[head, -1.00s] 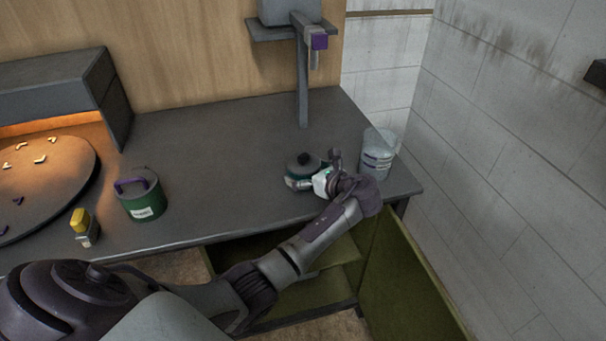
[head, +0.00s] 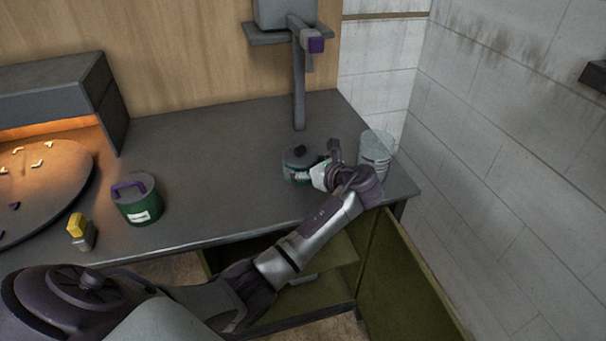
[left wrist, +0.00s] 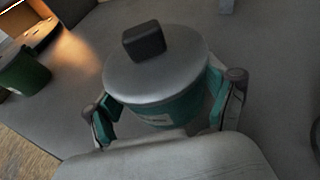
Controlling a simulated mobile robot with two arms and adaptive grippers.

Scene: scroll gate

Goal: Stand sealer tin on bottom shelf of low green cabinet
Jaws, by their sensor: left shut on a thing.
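A teal-green tin (head: 297,166) with a grey lid and black knob is at the right half of the workbench; I take it to be the sealer tin. My left gripper (head: 308,174) is shut on its sides, with a finger on each side in the left wrist view (left wrist: 168,108). The tin (left wrist: 165,85) looks upright, its pale label facing the wrist. I cannot tell how far its base is above the bench. The low green cabinet (head: 405,275) is under the bench, its door open; my arm partly hides its shelves. My right gripper is not in view.
A green tin with a purple handle (head: 138,200) and a yellow-topped bottle (head: 80,232) stand at the left front of the bench (head: 215,190). A clear tub (head: 375,153) stands just right of my gripper. A post (head: 300,85) rises behind. A tiled wall closes the right side.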

